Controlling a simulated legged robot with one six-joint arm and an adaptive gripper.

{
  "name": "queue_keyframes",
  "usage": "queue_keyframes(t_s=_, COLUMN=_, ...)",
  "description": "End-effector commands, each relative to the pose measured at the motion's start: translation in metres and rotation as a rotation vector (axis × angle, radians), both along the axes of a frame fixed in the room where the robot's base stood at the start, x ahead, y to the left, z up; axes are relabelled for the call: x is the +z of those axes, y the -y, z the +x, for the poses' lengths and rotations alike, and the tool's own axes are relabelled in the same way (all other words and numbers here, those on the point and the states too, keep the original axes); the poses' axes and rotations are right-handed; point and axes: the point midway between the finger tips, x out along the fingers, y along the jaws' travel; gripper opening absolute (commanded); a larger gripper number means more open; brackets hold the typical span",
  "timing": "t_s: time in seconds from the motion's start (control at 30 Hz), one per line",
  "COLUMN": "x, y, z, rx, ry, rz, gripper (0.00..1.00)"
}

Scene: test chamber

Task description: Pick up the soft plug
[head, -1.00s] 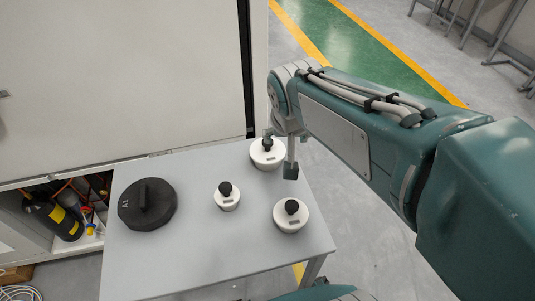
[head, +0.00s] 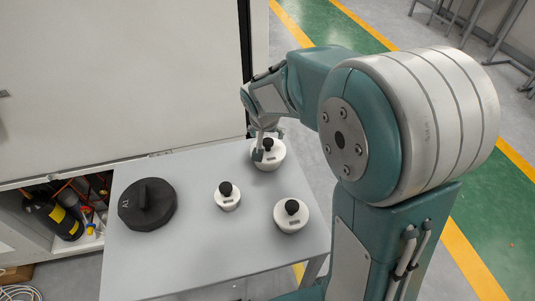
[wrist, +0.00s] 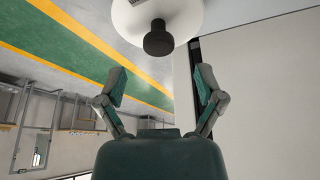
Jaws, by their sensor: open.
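A large black round plug (head: 135,217) with a raised bar handle and a small pale marking lies on the left of the grey table. It looks like the soft plug, but I cannot confirm that. Three white round plugs with black knobs stand to its right: a small one (head: 229,204), a front right one (head: 291,219) and a back one (head: 270,163). My gripper (head: 268,145) is at the back plug, partly hiding it. In the wrist view my open gripper (wrist: 161,86) has a white plug (wrist: 180,14) and its black knob (wrist: 158,42) beyond the fingertips; nothing is between the fingers.
The grey table (head: 180,262) has free room at its front. A white cabinet (head: 120,80) stands behind it. An open shelf at lower left holds a black cylinder (head: 50,215) and cables. Green floor with yellow lines lies beyond the arm.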

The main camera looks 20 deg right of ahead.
Motion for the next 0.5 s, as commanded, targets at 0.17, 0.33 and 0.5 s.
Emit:
queue_keyframes(t_s=0.17, x=-0.027, y=0.003, z=0.007, rx=0.000, ry=-0.005, rz=0.000, gripper=0.87)
queue_keyframes(t_s=0.33, x=-0.045, y=0.006, z=0.014, rx=-0.001, ry=-0.003, rz=-0.001, gripper=0.87)
queue_keyframes(t_s=0.5, x=-0.046, y=0.007, z=0.015, rx=0.000, ry=0.000, rz=0.000, gripper=0.87)
